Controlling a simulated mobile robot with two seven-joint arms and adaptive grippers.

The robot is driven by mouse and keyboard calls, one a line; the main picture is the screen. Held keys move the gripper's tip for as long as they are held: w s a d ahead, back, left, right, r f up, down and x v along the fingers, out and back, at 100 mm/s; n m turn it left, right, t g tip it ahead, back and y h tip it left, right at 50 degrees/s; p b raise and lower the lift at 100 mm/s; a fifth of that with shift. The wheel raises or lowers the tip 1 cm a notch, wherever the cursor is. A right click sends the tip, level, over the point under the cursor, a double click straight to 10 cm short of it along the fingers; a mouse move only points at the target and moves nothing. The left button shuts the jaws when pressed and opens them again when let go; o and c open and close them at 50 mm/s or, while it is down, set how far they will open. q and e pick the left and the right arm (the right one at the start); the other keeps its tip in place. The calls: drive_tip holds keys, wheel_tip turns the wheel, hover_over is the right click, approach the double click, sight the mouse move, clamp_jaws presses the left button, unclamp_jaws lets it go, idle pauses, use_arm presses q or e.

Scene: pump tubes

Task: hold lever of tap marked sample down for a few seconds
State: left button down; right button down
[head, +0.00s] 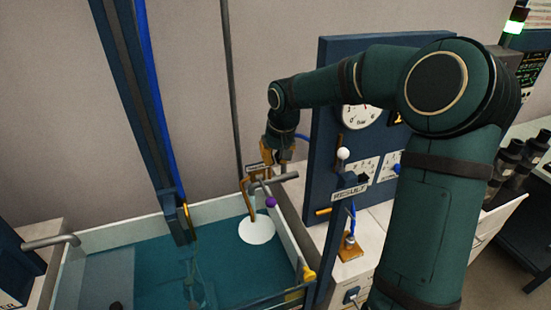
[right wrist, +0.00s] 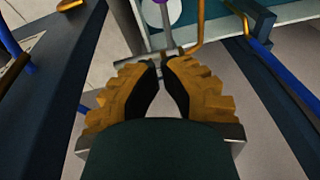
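A tap (head: 262,183) with a small label (head: 260,165) stands over the right end of the water tank; the label is too small to read. A purple knob (head: 271,201) sits at the end of its grey lever. My right gripper (head: 277,158) is just above the tap, pointing down. In the right wrist view its fingertips (right wrist: 161,64) are nearly together with nothing seen between them. They are over the grey bar (right wrist: 135,66) of the tap; contact cannot be told. The purple knob (right wrist: 160,2) is at that view's top edge. My left gripper is out of view.
The tank (head: 130,235) holds blue water, with a white disc (head: 257,229) below the tap. A blue panel (head: 325,120) with gauges stands right of the tap. A sign reading RESULT (head: 350,192) and a white-knobbed lever (head: 343,154) are near it.

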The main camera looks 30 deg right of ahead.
hover_over(265, 191)
drive_tip(key=d, duration=0.2)
drive_tip(key=s+x, duration=0.1)
drive_tip(key=x, duration=0.6)
drive_tip(key=shift+s+a+f, duration=0.2)
drive_tip(key=shift+s+f, duration=0.55)
drive_tip(key=shift+f, duration=0.05)
drive_tip(key=shift+s+a+f, duration=0.2)
drive_tip(key=shift+s+f, duration=0.6)
